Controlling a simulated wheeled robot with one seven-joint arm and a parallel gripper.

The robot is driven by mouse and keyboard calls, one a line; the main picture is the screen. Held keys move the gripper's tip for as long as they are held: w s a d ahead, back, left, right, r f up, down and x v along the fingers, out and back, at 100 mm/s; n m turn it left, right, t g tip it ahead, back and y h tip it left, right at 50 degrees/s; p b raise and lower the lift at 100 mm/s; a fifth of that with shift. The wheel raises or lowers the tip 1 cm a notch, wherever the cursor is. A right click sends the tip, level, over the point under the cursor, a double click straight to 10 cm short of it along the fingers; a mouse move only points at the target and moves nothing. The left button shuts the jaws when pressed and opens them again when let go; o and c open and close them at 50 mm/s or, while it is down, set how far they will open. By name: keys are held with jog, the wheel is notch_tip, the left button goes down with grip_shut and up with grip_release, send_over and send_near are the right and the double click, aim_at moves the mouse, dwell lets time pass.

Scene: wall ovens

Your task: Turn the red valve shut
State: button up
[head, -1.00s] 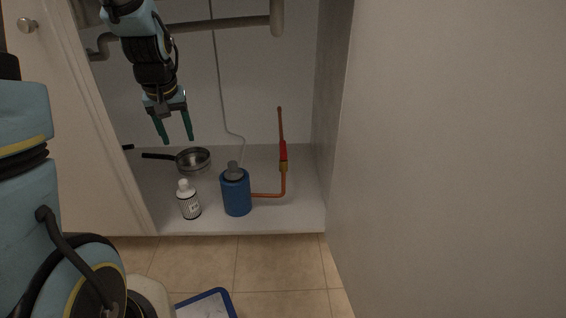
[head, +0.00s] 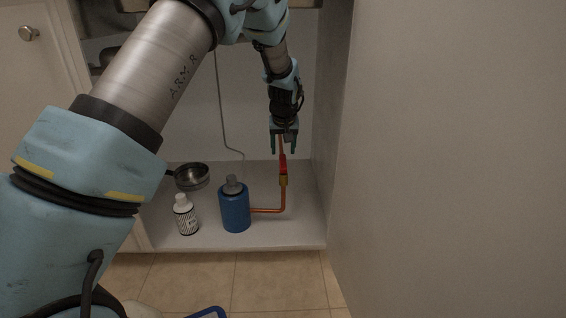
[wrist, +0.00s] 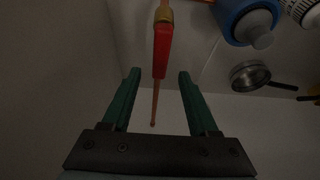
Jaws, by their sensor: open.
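The red valve handle (head: 283,164) sits on a copper pipe (head: 284,198) inside the cabinet, with a brass fitting just below it. The handle lies in line with the upright pipe. In the wrist view the red handle (wrist: 162,50) shows at the top middle, ahead of and between the two green fingers. My gripper (head: 283,150) is open and empty. It points down at the upper end of the handle, with a finger to either side in the picture. In the wrist view my gripper (wrist: 157,75) has its fingers apart. I cannot tell whether either finger touches the handle or pipe.
A white bottle (head: 185,215) and a metal pan (head: 192,176) are farther left. The cabinet's right wall (head: 332,130) is close to the valve. The floor in front is tiled.

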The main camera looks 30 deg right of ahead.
aim_at(283, 160)
jog(key=b+x, duration=0.1)
jog(key=x, duration=0.4)
grip_shut()
dwell(0.5)
dwell(0.9)
